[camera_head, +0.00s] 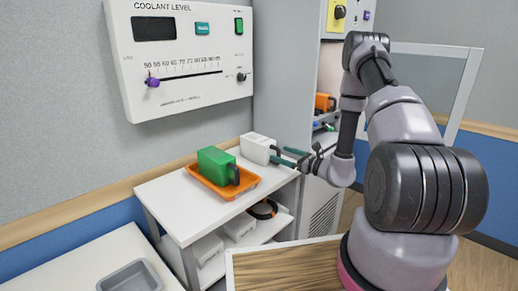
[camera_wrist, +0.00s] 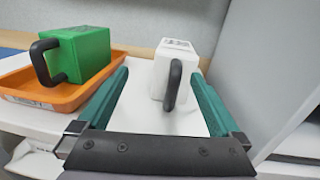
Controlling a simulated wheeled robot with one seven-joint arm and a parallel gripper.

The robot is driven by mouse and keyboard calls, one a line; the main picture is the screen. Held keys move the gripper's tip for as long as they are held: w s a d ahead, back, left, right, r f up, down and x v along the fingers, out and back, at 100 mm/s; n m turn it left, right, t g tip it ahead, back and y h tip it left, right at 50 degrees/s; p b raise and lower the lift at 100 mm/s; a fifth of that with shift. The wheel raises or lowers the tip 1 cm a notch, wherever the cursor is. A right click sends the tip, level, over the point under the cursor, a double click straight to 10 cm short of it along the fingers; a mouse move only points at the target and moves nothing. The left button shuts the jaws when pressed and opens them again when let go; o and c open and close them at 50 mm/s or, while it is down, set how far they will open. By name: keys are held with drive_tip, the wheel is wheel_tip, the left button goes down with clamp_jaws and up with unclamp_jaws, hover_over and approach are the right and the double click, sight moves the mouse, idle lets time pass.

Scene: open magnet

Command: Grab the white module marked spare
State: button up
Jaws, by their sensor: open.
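A white module (camera_head: 258,148) with a black handle stands on the top shelf of a white cart (camera_head: 165,192), at its back right. In the wrist view the white module (camera_wrist: 176,62) has its handle facing me. Marks on its top are too small to read. My gripper (camera_head: 290,157) is open in front of it.
A green module (camera_head: 216,165) with a black handle sits in an orange tray (camera_head: 234,193), left of the white one. White boxes (camera_head: 208,248) and a black-and-orange ring (camera_head: 263,209) lie on the lower shelf. A wall panel (camera_head: 180,50) hangs above. An open cabinet (camera_head: 325,60) stands right.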

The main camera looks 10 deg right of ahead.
sight(266, 153)
drive_tip(key=f, duration=0.1)
drive_tip(key=f+m+h, duration=0.1)
drive_tip(key=w+d+f, duration=0.1)
drive_tip(key=shift+w+f+m+t, duration=0.1)
drive_tip(key=shift+f+m+t, duration=0.1)
drive_tip(key=shift+m+t, duration=0.15)
drive_tip(key=shift+w+f+h, duration=0.2)
drive_tip(key=shift+w+h, duration=0.1)
drive_tip(key=x, duration=1)
drive_tip(key=shift+w, duration=0.1)
drive_tip(key=shift+c, duration=0.3)
drive_tip(key=c, duration=1.5)
